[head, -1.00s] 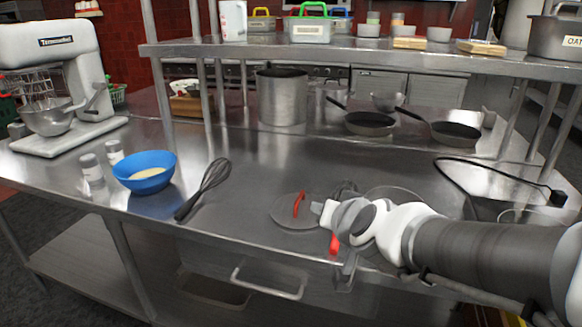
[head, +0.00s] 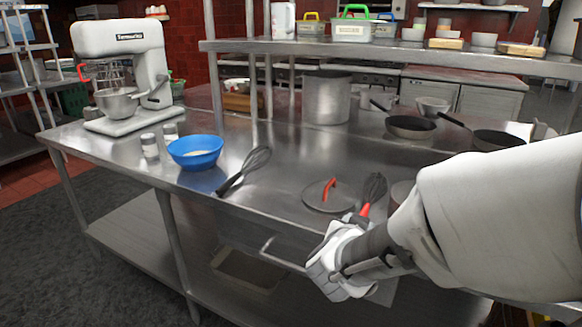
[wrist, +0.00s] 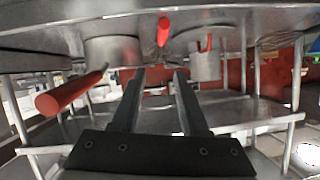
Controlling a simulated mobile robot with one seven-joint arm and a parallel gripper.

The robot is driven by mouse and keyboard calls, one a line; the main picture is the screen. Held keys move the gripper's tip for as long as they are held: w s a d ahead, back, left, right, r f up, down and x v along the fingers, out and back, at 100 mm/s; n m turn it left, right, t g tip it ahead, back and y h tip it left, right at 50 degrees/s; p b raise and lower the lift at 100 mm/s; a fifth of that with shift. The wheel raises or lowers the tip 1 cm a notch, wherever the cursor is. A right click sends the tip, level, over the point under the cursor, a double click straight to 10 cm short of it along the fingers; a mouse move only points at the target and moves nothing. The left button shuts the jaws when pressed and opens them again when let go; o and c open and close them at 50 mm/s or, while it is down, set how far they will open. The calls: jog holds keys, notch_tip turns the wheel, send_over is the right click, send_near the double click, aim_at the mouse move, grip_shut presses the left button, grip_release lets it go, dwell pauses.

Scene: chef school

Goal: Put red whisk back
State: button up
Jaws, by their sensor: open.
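The red-handled whisk (head: 365,209) lies near the front edge of the steel counter, to the right of a round lid with a red handle (head: 328,190). Its dark wires point away from me and its handle points toward the edge. My gripper (head: 353,224) is by the front edge at the handle's end, and partly hides it. In the wrist view my gripper (wrist: 154,76) is open with nothing between its fingers. A thick red handle (wrist: 70,92), apparently the whisk's, is close on the left, outside the fingers.
A black whisk (head: 245,170) and a blue bowl (head: 195,152) are on the counter to the left, with two shakers and a stand mixer (head: 125,75). A tall pot (head: 326,97) and pans stand at the back. A drawer handle (head: 285,256) juts from the counter's front.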

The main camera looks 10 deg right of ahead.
aim_at(364, 212)
jog(key=p+x, duration=0.5)
jog(key=x, duration=0.7)
jog(key=shift+a, duration=0.1)
jog(key=shift+a+f+x, duration=0.15)
jog(key=shift+f+x, duration=0.05)
jog(key=shift+x, duration=1.1)
jog(key=shift+a+f+x, duration=0.1)
jog(key=shift+f+x, duration=0.05)
jog(key=shift+x, duration=1.2)
jog(key=shift+c, duration=0.2)
grip_shut()
